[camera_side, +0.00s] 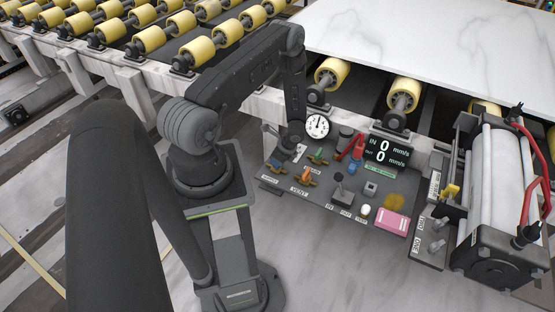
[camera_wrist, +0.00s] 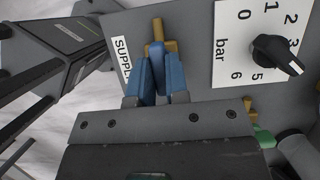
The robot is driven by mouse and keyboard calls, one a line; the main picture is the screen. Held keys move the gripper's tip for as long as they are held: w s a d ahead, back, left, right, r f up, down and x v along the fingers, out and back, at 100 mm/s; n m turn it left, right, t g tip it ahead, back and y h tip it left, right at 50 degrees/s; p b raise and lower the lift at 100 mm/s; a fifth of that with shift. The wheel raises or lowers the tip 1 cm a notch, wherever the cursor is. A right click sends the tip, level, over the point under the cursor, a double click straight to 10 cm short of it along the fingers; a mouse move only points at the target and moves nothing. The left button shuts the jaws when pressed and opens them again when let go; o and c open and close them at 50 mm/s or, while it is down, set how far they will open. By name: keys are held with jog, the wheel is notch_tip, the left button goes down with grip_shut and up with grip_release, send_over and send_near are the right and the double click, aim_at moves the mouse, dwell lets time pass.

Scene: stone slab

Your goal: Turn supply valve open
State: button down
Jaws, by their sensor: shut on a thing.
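The supply valve (camera_wrist: 158,45) has a brass body on the grey panel, beside a partly covered SUPPLY label (camera_wrist: 123,62) in the wrist view. My gripper (camera_wrist: 159,75) is shut on this valve, with blue parts close together just below the brass body. Where the fingers end and the valve's handle begins is hard to tell. The handle appears roughly in line with the brass stub, but its exact angle is partly hidden. In the side view my arm reaches down to the panel's left end, and the grip itself is too small to make out.
A black pressure knob (camera_wrist: 277,55) on a white bar scale sits right of the valve. A green-handled valve (camera_side: 318,157) and an orange-handled valve (camera_side: 305,174) are close by. A round gauge (camera_side: 317,126) stands behind. A roller conveyor with a white slab (camera_side: 430,40) lies beyond.

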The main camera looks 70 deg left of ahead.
dwell(0.6)
jog(key=c, duration=1.1)
grip_release()
jog(key=v, duration=1.3)
jog(key=shift+d+r, duration=0.25)
jog(key=shift+r, duration=0.05)
